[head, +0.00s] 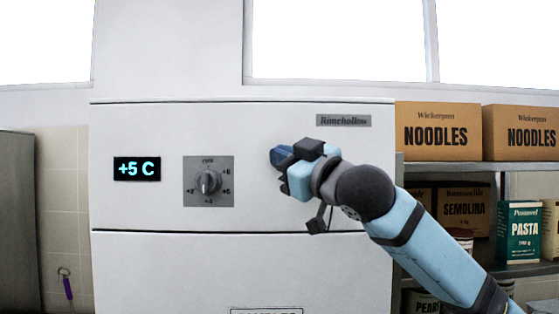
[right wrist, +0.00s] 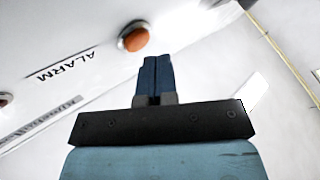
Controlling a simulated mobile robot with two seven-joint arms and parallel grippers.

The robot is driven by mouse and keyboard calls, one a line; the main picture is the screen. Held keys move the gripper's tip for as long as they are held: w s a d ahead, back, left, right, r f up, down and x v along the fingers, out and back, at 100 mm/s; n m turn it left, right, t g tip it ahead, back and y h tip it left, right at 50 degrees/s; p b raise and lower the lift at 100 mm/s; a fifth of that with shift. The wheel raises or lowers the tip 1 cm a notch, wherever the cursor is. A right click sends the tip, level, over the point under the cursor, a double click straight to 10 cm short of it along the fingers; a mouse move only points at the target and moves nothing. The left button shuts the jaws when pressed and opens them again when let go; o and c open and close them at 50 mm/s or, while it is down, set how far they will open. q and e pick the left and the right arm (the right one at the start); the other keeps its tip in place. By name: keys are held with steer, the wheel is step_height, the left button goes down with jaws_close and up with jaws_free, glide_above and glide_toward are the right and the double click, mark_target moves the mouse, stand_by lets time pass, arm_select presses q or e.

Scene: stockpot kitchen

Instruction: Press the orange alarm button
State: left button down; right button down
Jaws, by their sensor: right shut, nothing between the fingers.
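The orange alarm button (right wrist: 135,38) shows in the right wrist view as a round orange cap in a dark collar, on a white panel with the word ALARM beside it. In the head view the button is not visible; my right gripper and arm cover part of the panel. My right gripper (right wrist: 157,60) is shut and empty, its blue fingertips just beside and below the button in the picture. I cannot tell whether they touch it. In the head view the right gripper (head: 281,157) is in front of the white cabinet (head: 150,260). My left gripper is not in view.
The cabinet front carries a +5 C display (head: 137,169) and a dial knob (head: 208,182). A second small orange-brown part (right wrist: 4,99) is cut off at the wrist view's left edge. Shelves (head: 450,167) with noodle boxes (head: 438,131) stand at the right.

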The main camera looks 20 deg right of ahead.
steer(key=shift+s+a, duration=0.1)
steer(key=shift+s, duration=0.05)
steer(key=shift+s+a, duration=0.2)
steer(key=shift+s, duration=0.6)
steer(key=shift+s+a, duration=0.25)
steer(key=shift+s, duration=0.6)
steer(key=shift+s+a, duration=0.2)
steer(key=shift+s, duration=0.6)
